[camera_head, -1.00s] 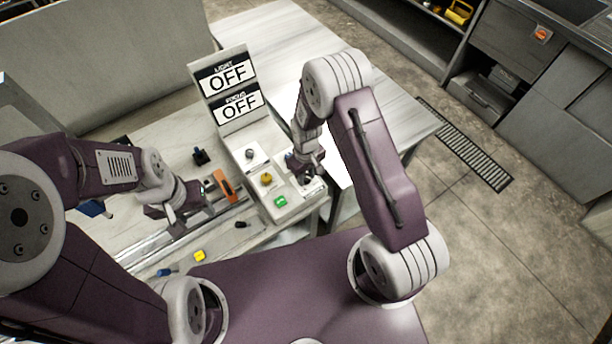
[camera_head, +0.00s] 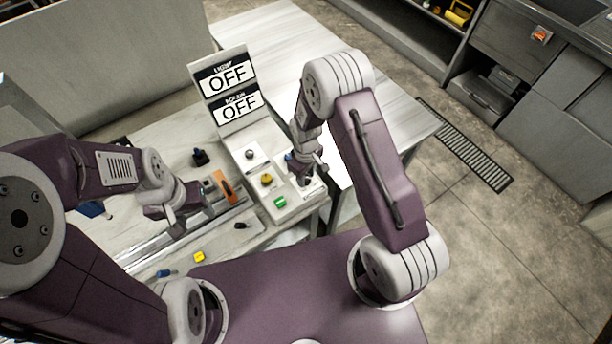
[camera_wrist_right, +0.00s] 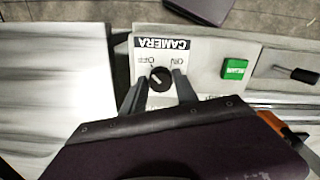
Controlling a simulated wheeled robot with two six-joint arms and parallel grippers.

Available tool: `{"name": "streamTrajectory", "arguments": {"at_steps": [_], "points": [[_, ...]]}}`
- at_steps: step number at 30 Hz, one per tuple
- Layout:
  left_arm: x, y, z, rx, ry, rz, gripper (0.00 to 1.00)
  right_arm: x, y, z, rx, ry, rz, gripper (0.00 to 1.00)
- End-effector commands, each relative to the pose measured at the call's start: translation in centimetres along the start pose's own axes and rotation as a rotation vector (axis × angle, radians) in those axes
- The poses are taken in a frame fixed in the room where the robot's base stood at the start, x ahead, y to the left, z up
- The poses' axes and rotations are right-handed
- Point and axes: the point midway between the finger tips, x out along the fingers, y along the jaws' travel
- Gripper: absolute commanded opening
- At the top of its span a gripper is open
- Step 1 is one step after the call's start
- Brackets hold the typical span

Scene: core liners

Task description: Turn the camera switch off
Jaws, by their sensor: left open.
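The black camera knob (camera_wrist_right: 160,79) sits on a white panel (camera_wrist_right: 205,75) under a CAMERA label, with OFF and ON marks beside it. The text appears upside down in the right wrist view. My right gripper (camera_wrist_right: 157,80) has its fingers apart, one on each side of the knob; I cannot tell whether they touch it. In the head view my right gripper (camera_head: 302,175) is over the right end of the control box (camera_head: 260,165). My left gripper (camera_head: 185,215) is open above the rail, away from the box.
A green button (camera_head: 280,201), a yellow knob (camera_head: 266,180) and a grey knob (camera_head: 249,154) share the box. A sign (camera_head: 228,90) behind reads OFF twice. An orange-framed part (camera_head: 224,187) lies left of the box. A yellow block (camera_head: 199,257) is near the front.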

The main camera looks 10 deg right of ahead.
Motion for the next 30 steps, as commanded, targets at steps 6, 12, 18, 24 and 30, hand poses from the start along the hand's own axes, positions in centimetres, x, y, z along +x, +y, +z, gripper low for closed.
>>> {"name": "streamTrajectory", "arguments": {"at_steps": [6, 12, 18, 24, 30], "points": [[0.0, 0.0, 0.0, 0.0, 0.0, 0.0, 0.53, 0.0, 0.0, 0.1, 0.002, -0.002, -0.001, 0.52], [0.2, 0.0, 0.0, 0.0, 0.0, 0.0, 0.53, -0.5, 0.0, 0.0, 0.002, -0.001, -0.001, 0.52], [0.9, 0.0, 0.1, 0.0, 0.0, 0.0, 0.53, -4.7, 0.0, 0.0, 0.002, 0.003, 0.001, 0.52], [1.2, 0.0, 0.1, 0.0, 0.0, 0.0, 0.53, -8.2, 0.0, 0.0, 0.002, 0.001, 0.0, 0.52], [1.3, 0.0, 0.1, 0.0, 0.0, 0.0, 0.53, -9.1, 0.0, 0.1, 0.002, -0.002, -0.001, 0.52]]}}
